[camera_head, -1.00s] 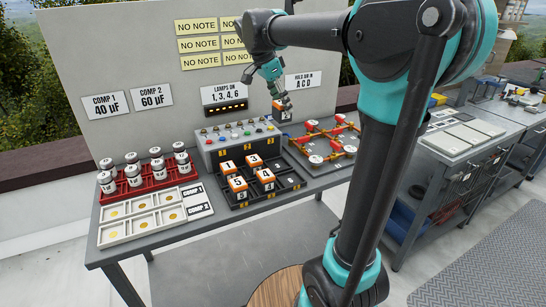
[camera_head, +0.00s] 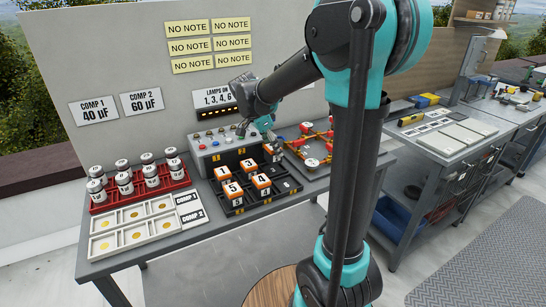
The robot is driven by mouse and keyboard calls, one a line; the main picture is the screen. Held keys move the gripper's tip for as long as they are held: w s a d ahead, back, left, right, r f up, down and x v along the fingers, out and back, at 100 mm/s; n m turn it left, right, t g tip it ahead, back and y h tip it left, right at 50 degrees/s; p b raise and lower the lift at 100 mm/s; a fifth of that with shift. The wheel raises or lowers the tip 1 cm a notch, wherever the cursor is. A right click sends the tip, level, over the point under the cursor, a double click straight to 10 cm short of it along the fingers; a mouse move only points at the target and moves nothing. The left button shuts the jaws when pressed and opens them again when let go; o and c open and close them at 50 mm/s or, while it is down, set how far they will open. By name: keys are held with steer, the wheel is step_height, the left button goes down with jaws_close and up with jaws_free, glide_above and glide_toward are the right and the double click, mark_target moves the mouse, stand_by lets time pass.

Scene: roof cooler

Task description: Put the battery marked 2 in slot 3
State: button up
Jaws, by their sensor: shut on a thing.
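The battery marked 2 (camera_head: 272,149), an orange and white block, is under my gripper (camera_head: 267,137), which is shut on it. Its number is not readable now. It is at the back right of the black slot rack (camera_head: 287,187); I cannot tell whether it touches the rack. Batteries marked 1 (camera_head: 221,173), 3 (camera_head: 249,166), 5 (camera_head: 232,189) and 4 (camera_head: 262,182) sit in the rack, left and in front of the held one. The slot numbers are too small to read surely.
A grey lamp panel (camera_head: 207,151) with coloured buttons stands behind the rack. A red and yellow frame (camera_head: 317,147) with white discs lies to the right. A red rack of canisters (camera_head: 150,186) and a white tray (camera_head: 150,236) are at the left. My arm hides part of the bench.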

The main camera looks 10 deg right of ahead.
mark_target(273, 156)
steer(key=shift+f, duration=1.9)
steer(key=o, duration=1.4)
steer(key=shift+f, duration=0.15)
steer(key=shift+o, duration=0.2)
steer(key=v, duration=1.2)
